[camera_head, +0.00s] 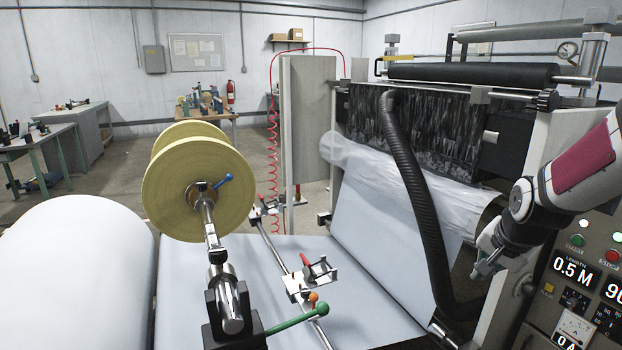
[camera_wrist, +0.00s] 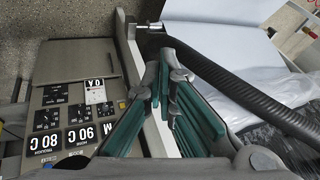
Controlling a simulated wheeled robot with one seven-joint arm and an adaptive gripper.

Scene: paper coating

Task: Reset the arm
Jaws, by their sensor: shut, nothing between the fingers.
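My arm reaches in from the right edge in the head view. My gripper (camera_head: 487,268) points down and to the left, in front of the coating machine. In the wrist view the fingers of my gripper (camera_wrist: 168,85) with teal pads come together, shut and empty. The control panel (camera_head: 577,285) stands below and right of my gripper, with buttons and lit readouts. The panel also shows at the left of the wrist view (camera_wrist: 75,105). A black corrugated hose (camera_head: 408,165) hangs just left of my gripper; whether they touch I cannot tell.
A white paper web (camera_head: 375,235) runs down from the machine's rollers. A yellow spool (camera_head: 195,185) on a shaft and a large white roll (camera_head: 75,275) stand at left. A grey cabinet (camera_head: 307,120) and workbenches (camera_head: 45,140) are behind. Floor shows between them.

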